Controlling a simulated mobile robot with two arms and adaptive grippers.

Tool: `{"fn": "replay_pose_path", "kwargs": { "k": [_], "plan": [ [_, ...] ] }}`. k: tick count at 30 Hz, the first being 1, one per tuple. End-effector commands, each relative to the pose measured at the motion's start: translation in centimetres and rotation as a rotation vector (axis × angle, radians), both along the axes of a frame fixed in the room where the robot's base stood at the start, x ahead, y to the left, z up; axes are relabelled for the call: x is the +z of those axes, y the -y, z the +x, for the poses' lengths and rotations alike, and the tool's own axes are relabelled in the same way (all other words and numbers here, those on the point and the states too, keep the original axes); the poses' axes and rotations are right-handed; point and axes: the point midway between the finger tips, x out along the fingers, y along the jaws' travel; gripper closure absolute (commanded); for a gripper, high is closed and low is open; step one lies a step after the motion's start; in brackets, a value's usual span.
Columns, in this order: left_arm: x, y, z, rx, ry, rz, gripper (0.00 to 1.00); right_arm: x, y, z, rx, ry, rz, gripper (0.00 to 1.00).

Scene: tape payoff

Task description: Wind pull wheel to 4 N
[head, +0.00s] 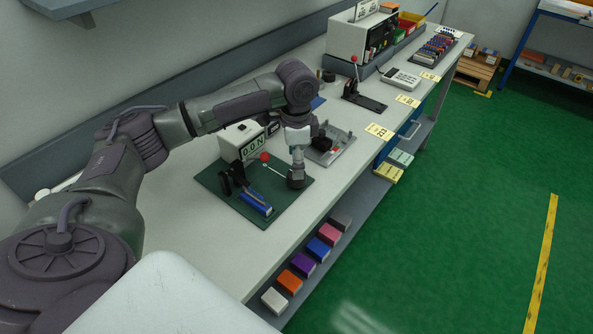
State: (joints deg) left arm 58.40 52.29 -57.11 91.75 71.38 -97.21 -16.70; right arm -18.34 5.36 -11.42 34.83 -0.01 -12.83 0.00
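A white gauge box (235,141) with a display that appears to read 0.0 N stands at the back of a dark green mat (214,184) on the bench. On the mat is a black upright fixture (232,177), possibly carrying the pull wheel, with a blue block (256,203) in front of it. A red knob (264,156) stands near the gauge, with a thin pale rod running from it toward my gripper. My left gripper (297,181) points down over the mat's right side. Its fingers are small and dark, and contact is unclear. My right gripper is out of view.
A grey fixture (337,150) lies right of the mat. Farther along are a black lever press (364,97), a white keypad unit (400,79) and a white cabinet (346,41). Several coloured boxes sit on the lower shelf (365,187). The bench front left is clear.

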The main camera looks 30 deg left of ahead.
Motion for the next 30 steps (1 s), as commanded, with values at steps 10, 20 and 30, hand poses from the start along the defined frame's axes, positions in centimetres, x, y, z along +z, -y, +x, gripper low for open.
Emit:
{"fn": "replay_pose_path", "kwargs": {
  "k": [10,20,30],
  "plan": [
    [-4.5,0.1,0.0,0.0,0.0,0.0,0.22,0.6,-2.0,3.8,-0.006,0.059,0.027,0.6],
    [-4.8,0.0,0.0,-0.001,0.001,0.0,0.22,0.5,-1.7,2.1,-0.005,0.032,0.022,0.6],
    [-4.8,0.1,0.0,-0.001,0.001,0.0,0.78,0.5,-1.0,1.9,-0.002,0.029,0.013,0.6]
  ]
}}
